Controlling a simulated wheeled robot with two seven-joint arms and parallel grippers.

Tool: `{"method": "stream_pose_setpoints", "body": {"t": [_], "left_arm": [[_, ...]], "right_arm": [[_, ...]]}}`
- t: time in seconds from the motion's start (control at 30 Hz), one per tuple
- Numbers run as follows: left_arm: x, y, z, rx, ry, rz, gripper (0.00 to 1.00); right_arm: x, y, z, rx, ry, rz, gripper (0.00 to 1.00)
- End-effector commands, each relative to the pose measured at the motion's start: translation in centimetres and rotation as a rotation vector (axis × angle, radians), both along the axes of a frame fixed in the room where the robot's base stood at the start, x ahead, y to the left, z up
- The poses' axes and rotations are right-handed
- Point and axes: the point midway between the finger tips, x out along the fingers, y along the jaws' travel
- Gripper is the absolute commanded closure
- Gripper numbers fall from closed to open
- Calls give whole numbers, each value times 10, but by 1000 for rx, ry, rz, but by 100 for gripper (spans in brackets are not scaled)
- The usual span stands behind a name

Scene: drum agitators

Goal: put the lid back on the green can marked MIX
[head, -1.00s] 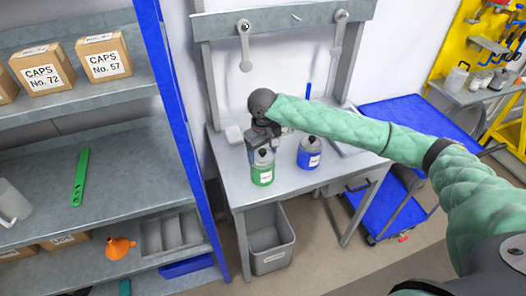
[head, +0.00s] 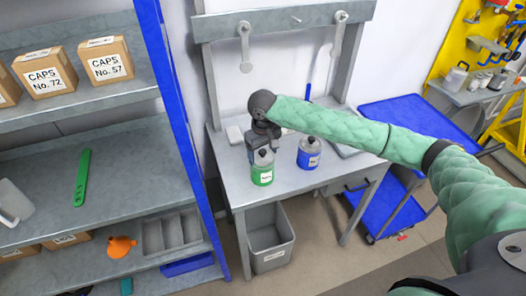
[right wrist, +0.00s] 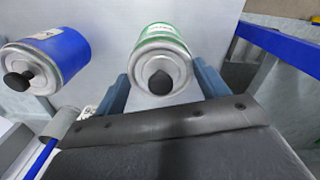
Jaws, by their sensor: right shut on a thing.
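The green can (head: 262,175) stands upright on the grey bench, with a white label too small to read. It also shows in the right wrist view (right wrist: 170,35). A grey lid with a black knob (right wrist: 161,83) sits on its end, and the knob shows in the head view too. My right gripper (right wrist: 161,76) has its blue fingers on either side of the can, near the lid end, shut on it. My left gripper is not in view.
A blue can (head: 309,155) with a black knob stands to the right on the bench, also in the wrist view (right wrist: 50,60). A grey bin (head: 270,240) is under the bench. Shelves with boxes (head: 108,62) stand left; a blue cart (head: 400,115) stands right.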

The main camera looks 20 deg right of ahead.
Motion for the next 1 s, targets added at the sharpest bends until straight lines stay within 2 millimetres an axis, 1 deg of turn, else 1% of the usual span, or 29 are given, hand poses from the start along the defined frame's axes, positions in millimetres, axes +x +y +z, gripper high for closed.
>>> {"method": "stream_pose_setpoints", "body": {"t": [0.23, 0.27, 0.3, 0.37, 0.4, 0.83, 1.0], "left_arm": [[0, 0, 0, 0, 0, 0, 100], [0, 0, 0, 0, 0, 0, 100], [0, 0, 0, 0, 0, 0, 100], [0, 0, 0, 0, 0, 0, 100], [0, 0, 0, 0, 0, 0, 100], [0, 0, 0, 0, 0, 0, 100], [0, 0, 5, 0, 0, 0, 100]], "right_arm": [[0, 0, 0, 0, 0, 0, 48], [0, 0, 0, 0, 0, 0, 25], [0, 0, 0, 0, 0, 0, 17], [0, 0, 0, 0, 0, 0, 5], [0, 0, 0, 0, 0, 0, 2], [0, 0, 0, 0, 0, 0, 0], [0, 0, 5, 0, 0, 0, 0]]}}
